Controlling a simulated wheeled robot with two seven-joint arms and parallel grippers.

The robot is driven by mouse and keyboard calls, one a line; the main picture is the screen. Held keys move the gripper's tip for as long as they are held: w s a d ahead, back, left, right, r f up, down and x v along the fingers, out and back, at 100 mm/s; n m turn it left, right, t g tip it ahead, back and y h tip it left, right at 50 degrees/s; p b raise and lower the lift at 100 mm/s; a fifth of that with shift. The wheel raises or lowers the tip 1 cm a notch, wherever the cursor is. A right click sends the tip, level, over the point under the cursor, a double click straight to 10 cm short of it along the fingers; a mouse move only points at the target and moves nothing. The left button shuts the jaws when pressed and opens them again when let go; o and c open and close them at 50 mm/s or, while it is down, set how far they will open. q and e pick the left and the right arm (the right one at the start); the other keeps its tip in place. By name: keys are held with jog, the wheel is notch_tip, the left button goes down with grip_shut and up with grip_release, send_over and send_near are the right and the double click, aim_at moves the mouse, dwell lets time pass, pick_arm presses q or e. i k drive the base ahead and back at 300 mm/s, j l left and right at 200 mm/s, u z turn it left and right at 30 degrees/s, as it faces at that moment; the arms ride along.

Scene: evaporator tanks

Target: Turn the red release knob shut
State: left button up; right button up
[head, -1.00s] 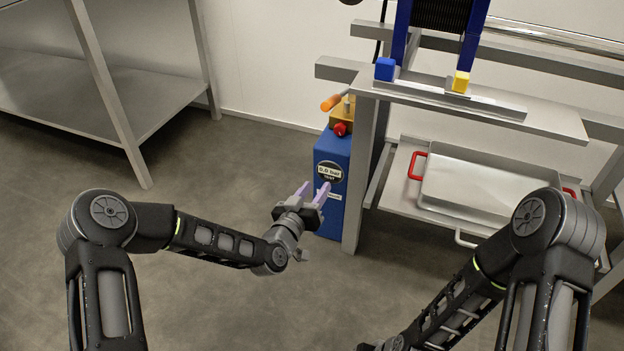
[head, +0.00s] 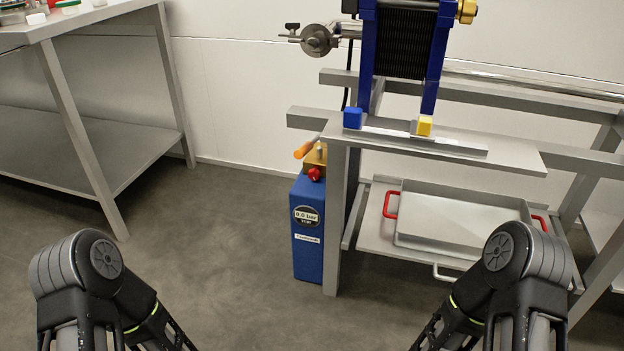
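The red release knob (head: 314,174) sits on the front of a brass-coloured block (head: 316,156) on top of a blue pump unit (head: 309,257). An orange-handled lever (head: 304,149) sticks out to the left above the knob. A round gauge on the unit's front (head: 307,216) reads 0.0 bar. How far the knob is turned cannot be told. Both my arms run down out of the bottom of the head view, so neither gripper shows. Nothing of mine touches the knob or the unit.
A steel frame with a shelf (head: 512,157) stands right of the unit, its leg close beside it. Below is a tray (head: 460,217) with red handles. Blue (head: 352,118) and yellow (head: 424,126) blocks sit above. A steel table (head: 75,135) stands left. Floor between is clear.

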aim_at(313, 174)
jog(key=z, duration=0.9)
jog(key=j+z, duration=0.3)
jog(key=z, duration=0.15)
jog(key=j+z, duration=0.3)
jog(key=z, duration=0.15)
jog(key=j+z, duration=0.3)
jog(key=z, duration=0.15)
jog(key=k+j+z, duration=0.15)
jog(key=z, duration=0.3)
jog(key=k+j+z, duration=0.15)
jog(key=k+j, duration=0.3)
jog(key=j, duration=0.2)
jog(key=k+j+z, duration=0.2)
jog(key=k+j, duration=0.25)
jog(key=j, duration=0.15)
